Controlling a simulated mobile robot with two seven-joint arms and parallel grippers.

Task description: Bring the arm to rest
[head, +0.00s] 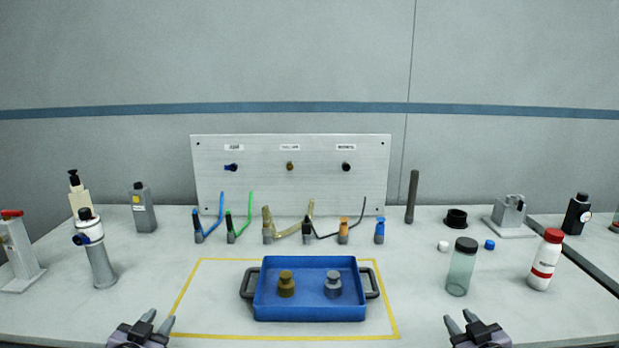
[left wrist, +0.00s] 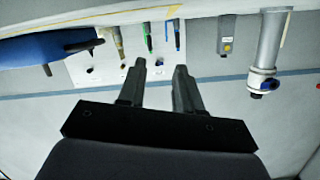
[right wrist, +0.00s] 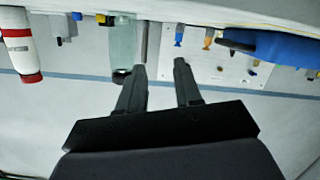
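My left gripper (head: 146,325) is at the bottom left of the head view, at the table's front edge and left of the blue tray. Its fingers are apart with nothing between them, as the left wrist view (left wrist: 158,80) shows. My right gripper (head: 464,322) is at the bottom right of the head view, right of the tray. Its fingers are also apart and empty in the right wrist view (right wrist: 160,78). Both grippers are clear of all objects.
A blue tray (head: 310,312) with a brass and a grey weight stands inside a yellow outline. Behind it are several clips with tubes and an upright panel (head: 290,205). A clear jar (head: 461,270) and a white bottle (head: 543,262) stand right; a grey cylinder (head: 102,268) stands left.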

